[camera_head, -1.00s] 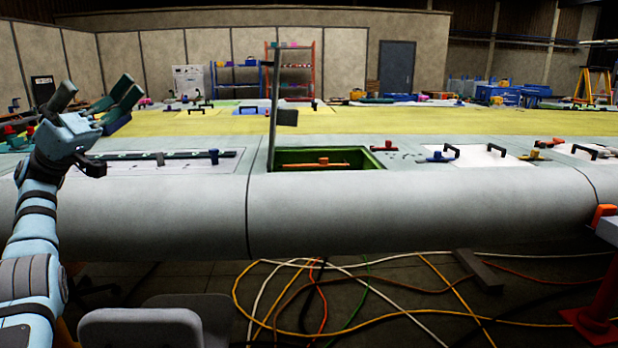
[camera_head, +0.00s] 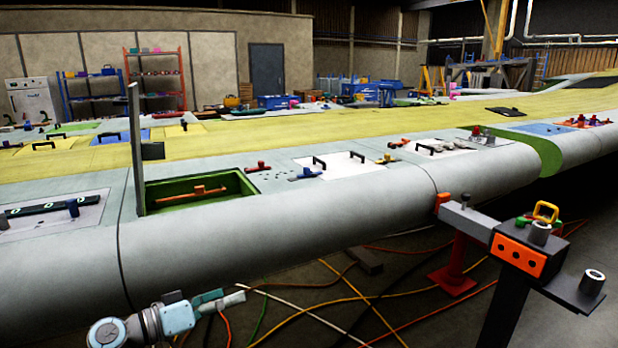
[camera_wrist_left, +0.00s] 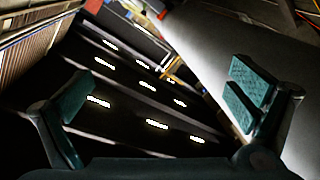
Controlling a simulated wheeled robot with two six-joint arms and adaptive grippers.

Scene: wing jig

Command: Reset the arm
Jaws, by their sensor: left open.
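My left gripper (camera_head: 222,302) shows at the bottom left of the head view, low in front of the wing's rounded front edge. In the left wrist view its two teal-padded fingers (camera_wrist_left: 160,115) stand wide apart with nothing between them. That view looks up at the dark ceiling with its rows of lights. My right gripper is in neither view.
The long grey wing (camera_head: 290,220) crosses the head view, with an open green-lined bay (camera_head: 165,205) and an upright panel beside it. A stand (camera_head: 520,252) with an orange block and metal cups is at the right. Cables lie on the floor.

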